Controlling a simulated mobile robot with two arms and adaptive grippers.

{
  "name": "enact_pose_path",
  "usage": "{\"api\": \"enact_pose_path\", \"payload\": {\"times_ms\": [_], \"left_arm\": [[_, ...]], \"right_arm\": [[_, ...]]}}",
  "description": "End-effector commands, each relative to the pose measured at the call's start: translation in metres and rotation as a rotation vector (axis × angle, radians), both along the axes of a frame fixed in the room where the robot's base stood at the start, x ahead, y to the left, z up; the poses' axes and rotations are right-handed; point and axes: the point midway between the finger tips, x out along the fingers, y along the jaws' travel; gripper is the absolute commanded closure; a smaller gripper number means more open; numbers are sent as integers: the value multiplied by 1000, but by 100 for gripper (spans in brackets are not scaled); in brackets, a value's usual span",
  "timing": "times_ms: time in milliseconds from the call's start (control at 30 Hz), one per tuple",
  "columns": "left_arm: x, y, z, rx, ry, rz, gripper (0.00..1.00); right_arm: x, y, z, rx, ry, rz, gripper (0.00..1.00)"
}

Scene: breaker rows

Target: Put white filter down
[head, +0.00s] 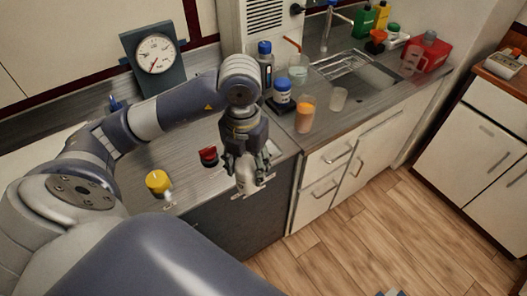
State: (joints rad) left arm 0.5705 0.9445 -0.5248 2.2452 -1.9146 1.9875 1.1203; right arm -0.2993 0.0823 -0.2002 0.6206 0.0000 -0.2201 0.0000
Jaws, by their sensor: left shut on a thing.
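My left gripper (242,166) points down over the front edge of the grey counter (190,178). It is shut on a white piece (247,183), which looks like the white filter. The fingers hide its upper part, and I cannot tell whether its lower end touches anything.
A red-topped item (208,155) and a yellow-topped item (158,181) stand left of the gripper. A dial gauge (156,53) stands at the back. A blue-lidded jar (282,92), an orange-filled cup (305,115) and a clear cup (338,98) stand to the right, near the sink.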

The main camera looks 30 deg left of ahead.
Motion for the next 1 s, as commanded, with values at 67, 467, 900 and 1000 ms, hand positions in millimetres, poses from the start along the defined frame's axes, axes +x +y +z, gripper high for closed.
{"api": "enact_pose_path", "payload": {"times_ms": [67, 467, 900, 1000], "left_arm": [[1, 2, 0, 1, 0, 36, 76], [71, 27, -3, -1, 1, 56, 76], [143, 53, -12, -1, 0, 51, 76], [149, 56, -14, 0, 0, 49, 76]], "right_arm": [[0, 0, 1, 0, 0, 0, 100], [-1, 1, 27, 1, 1, -1, 100], [-1, 4, 49, 5, 2, -2, 100], [-1, 4, 50, 5, 2, -2, 100]]}}
